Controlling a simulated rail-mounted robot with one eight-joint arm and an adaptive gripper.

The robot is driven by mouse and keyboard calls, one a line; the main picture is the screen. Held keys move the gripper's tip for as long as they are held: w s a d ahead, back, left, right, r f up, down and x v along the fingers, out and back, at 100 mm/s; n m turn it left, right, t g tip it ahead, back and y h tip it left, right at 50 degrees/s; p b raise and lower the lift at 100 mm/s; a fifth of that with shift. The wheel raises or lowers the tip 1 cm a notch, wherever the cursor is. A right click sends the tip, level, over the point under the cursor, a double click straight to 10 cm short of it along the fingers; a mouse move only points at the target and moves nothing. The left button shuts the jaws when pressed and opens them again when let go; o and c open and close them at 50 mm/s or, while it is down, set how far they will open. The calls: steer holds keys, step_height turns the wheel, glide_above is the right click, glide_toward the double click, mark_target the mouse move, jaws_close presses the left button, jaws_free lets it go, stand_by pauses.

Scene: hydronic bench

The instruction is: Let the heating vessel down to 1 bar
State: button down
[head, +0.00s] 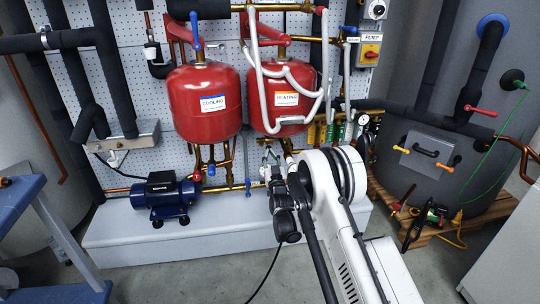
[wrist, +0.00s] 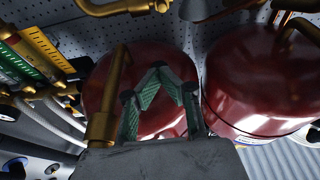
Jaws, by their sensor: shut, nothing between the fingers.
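The red heating vessel (head: 276,77) hangs on the perforated wall in the head view, with a white label on its front. The red cooling vessel (head: 200,125) hangs to its left. My gripper (head: 272,155) is low below the heating vessel, partly hidden by my arm. In the wrist view my gripper (wrist: 159,72) has its green-padded fingers drawn together at the tips, with nothing held. Behind them is a red vessel (wrist: 100,82), apparently the heating one; a brass pipe (wrist: 107,110) runs beside the fingers. A pressure gauge (head: 363,120) is right of the vessels, its reading too small to tell.
A white hose (head: 327,70) loops over the heating vessel. A blue pump (head: 163,195) stands on the grey plinth (head: 125,232). A large grey tank (head: 420,150) stands at right and a blue-topped cart (head: 20,200) at left. Yellow and green flow meters (wrist: 45,50) show in the wrist view.

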stand_by(0.4)
steer(key=s+d, duration=0.2)
steer(key=s, duration=0.5)
steer(key=shift+s, duration=0.2)
stand_by(0.4)
